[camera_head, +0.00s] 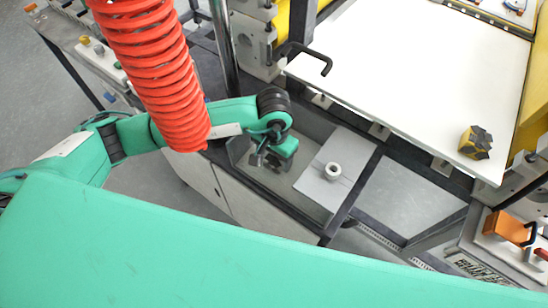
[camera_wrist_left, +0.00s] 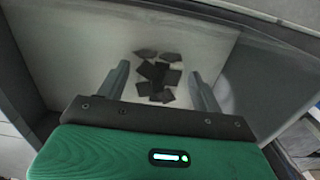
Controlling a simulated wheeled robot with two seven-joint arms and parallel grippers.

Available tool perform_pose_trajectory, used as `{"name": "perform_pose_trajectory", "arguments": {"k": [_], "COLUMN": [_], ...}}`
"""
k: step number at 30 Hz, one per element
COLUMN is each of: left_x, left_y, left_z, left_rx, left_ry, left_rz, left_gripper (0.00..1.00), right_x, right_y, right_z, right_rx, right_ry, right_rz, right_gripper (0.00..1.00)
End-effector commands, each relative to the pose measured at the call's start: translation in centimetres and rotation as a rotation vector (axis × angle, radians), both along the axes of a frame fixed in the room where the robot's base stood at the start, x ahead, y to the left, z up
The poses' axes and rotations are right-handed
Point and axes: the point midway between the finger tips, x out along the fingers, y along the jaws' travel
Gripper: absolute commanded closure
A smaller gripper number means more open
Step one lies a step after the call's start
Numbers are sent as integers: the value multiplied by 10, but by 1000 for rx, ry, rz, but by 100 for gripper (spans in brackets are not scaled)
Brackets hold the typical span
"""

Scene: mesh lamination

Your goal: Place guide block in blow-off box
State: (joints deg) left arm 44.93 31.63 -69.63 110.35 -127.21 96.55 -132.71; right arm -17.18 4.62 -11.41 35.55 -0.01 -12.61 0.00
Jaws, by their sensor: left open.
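My left gripper (camera_head: 262,158) reaches down into the open part of a grey box (camera_head: 305,207), which I take as the blow-off box. In the left wrist view the two fingers (camera_wrist_left: 158,75) are apart with nothing held between them. Several dark flat pieces (camera_wrist_left: 158,75) show beyond the fingertips, on the pale floor of the box (camera_wrist_left: 95,50). A yellow block with dark patches (camera_head: 475,142) sits on the white panel at the right. I cannot tell which of these is the guide block. My right gripper is not in view.
A grey lid with a white ring (camera_head: 332,171) covers the right part of the box. A red coiled hose (camera_head: 160,70) hangs close to my left arm. A metal post (camera_head: 223,45) stands behind it. The large white panel (camera_head: 420,65) is mostly clear.

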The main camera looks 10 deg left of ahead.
Motion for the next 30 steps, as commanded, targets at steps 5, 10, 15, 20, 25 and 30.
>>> {"name": "perform_pose_trajectory", "arguments": {"k": [5,10,15,20,25,30], "left_x": [1,1,1,0,0,0], "left_y": [0,0,0,0,0,0], "left_z": [33,67,92,104,108,108], "left_rx": [-1,-1,0,-2,0,0], "left_ry": [-7,-6,-3,-1,0,0], "left_rz": [-3,-2,-1,-2,-1,-1], "left_gripper": [33,33,33,33,33,33], "right_x": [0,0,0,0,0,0], "right_y": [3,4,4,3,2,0], "right_z": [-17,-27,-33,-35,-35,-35], "right_rx": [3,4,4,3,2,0], "right_ry": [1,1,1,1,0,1], "right_rz": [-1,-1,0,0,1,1], "right_gripper": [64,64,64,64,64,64]}}
